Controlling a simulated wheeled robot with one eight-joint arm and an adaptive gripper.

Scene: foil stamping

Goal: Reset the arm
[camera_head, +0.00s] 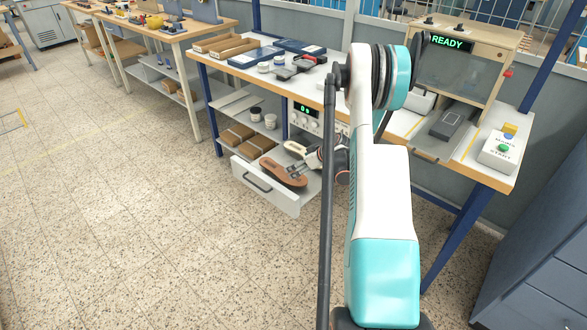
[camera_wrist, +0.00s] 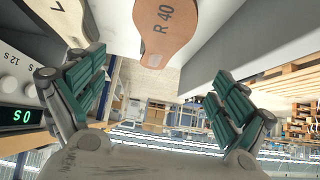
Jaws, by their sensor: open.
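My gripper (camera_head: 308,166) is at the open drawer (camera_head: 262,190) under the workbench, at the end of my arm. In the wrist view my gripper (camera_wrist: 158,92) has its two green-padded fingers spread wide, with nothing between them. A brown wooden piece marked "R 40" (camera_wrist: 164,28) is just beyond the fingertips, apart from them. In the head view this brown piece (camera_head: 280,172) appears to lie in the drawer, beside my gripper. My arm hides part of the drawer's right side.
The bench top (camera_head: 318,78) holds trays and dark parts. A machine reading "READY" (camera_head: 450,43) stands at right, with a button box (camera_head: 500,148) in front. A control unit with a green display (camera_head: 305,110) sits above the drawer. The floor at left is free.

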